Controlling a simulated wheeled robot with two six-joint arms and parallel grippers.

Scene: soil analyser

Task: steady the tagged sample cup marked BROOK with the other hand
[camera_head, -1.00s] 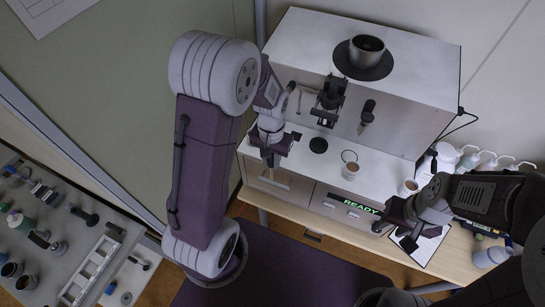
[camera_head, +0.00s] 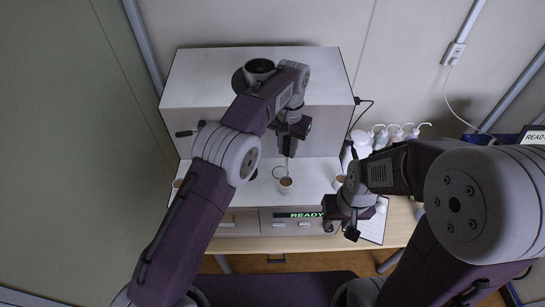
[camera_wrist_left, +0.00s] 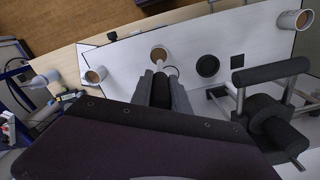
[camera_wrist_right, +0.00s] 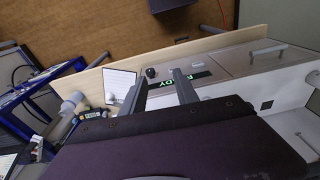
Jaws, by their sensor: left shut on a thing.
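A small pale cup (camera_head: 285,186) with brown contents stands on the analyser's white deck and also shows in the left wrist view (camera_wrist_left: 158,52). A second such cup (camera_head: 339,181) stands to its right, also in the left wrist view (camera_wrist_left: 96,75). I cannot read BROOK on either. My left gripper (camera_head: 290,140) is shut on a thin pale tool (camera_head: 287,166), which points down at the first cup; whether it touches the contents is unclear. My right gripper (camera_head: 345,222) is open and empty, in front of the second cup. Its fingers stand apart in the right wrist view (camera_wrist_right: 162,92).
The tall analyser block (camera_head: 190,100) stands behind the deck. Its READY display (camera_head: 306,215) is on the front. Wash bottles (camera_head: 398,132) stand at the right rear. A clipboard (camera_head: 375,222) lies on the wooden table by my right gripper. Another cup (camera_head: 178,183) stands far left.

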